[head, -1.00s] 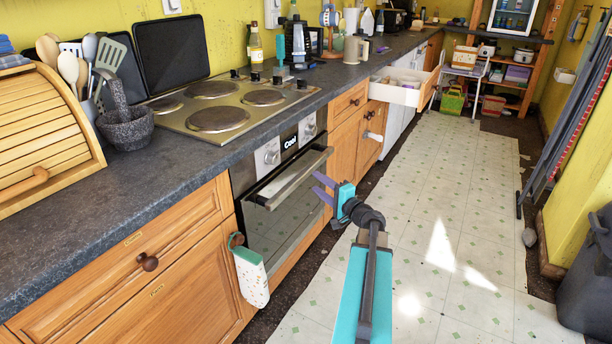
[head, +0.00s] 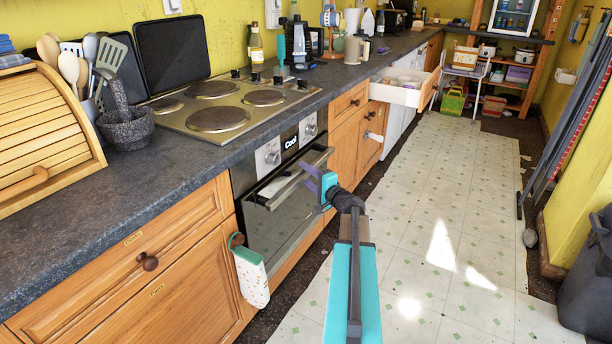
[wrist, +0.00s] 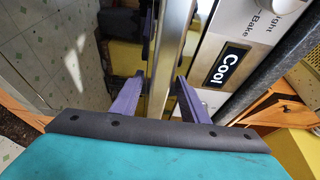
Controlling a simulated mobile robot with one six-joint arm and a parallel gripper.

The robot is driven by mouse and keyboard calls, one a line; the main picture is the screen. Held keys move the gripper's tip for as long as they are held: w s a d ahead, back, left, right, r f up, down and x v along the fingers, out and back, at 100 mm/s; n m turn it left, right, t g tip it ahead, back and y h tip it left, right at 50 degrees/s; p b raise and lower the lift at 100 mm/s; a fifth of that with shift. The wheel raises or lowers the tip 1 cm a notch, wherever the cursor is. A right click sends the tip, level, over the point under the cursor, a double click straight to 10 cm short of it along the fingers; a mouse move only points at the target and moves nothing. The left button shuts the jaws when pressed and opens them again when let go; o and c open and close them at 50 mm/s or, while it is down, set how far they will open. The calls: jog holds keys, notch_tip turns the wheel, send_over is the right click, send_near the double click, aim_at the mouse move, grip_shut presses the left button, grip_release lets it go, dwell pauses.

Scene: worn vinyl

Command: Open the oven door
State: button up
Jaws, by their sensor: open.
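The oven door (head: 283,228) is shut, with dark glass in the front of the wooden counter in the head view. Its metal bar handle (head: 283,188) runs along the top of the door. My gripper (head: 308,180) is at the handle's right part. In the wrist view, the handle (wrist: 172,45) runs between the two purple fingers of my gripper (wrist: 158,88). The fingers are apart, one on each side of the bar. Contact with the bar cannot be told. The oven's panel with the word "Cool" (wrist: 229,68) is to the right in the wrist view.
A patterned oven mitt (head: 251,277) hangs left of the oven door. Two oven knobs (head: 272,157) sit above the handle. A white drawer (head: 402,92) stands open farther along the counter. The tiled floor (head: 440,230) in front is clear.

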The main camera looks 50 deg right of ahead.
grip_shut()
jog(key=shift+s+f, duration=0.1)
jog(key=shift+s, duration=0.1)
